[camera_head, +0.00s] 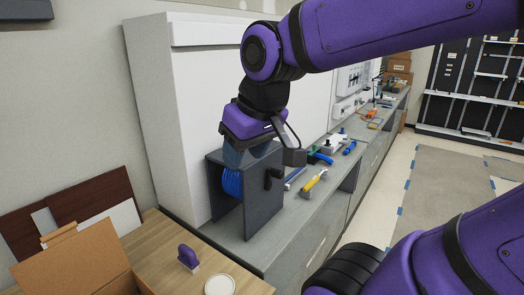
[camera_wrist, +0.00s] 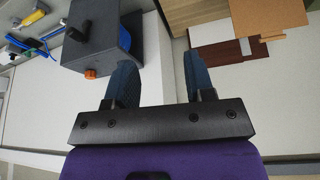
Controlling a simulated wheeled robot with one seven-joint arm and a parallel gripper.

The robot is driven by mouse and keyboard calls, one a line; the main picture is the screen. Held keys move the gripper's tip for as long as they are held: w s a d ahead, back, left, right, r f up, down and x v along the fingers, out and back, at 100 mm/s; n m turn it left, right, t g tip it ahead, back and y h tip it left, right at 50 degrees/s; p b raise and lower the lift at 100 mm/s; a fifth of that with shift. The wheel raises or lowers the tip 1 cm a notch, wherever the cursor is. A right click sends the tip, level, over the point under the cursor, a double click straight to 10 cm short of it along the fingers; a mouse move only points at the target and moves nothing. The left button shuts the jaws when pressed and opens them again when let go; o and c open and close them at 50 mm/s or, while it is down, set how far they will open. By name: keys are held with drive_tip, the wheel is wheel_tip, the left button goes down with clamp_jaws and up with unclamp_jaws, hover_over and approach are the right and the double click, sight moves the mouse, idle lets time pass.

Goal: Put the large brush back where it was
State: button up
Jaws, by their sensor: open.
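A small purple-topped thing with a pale lower part (camera_head: 188,257) stands on the wooden table at the lower left in the head view. It may be a brush, but it is too small to be sure that it is the large one. My gripper (camera_head: 246,156) points down by the top of a dark grey box holding a blue spool. In the wrist view my gripper (camera_wrist: 159,66) is open, its two blue fingers wide apart with nothing between them. The purple-topped thing is not seen in the wrist view.
The dark grey box (camera_head: 262,203) stands on the grey counter (camera_head: 312,213), with a yellow-handled tool (camera_head: 313,184) and several other tools to its right. An open cardboard box (camera_head: 75,262) and a round white item (camera_head: 219,285) are on the wooden table. A white cabinet (camera_head: 185,110) rises behind.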

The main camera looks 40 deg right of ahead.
drive_tip(key=s, duration=0.2)
drive_tip(key=s+r, duration=0.1)
drive_tip(key=shift+s+d+t, duration=0.3)
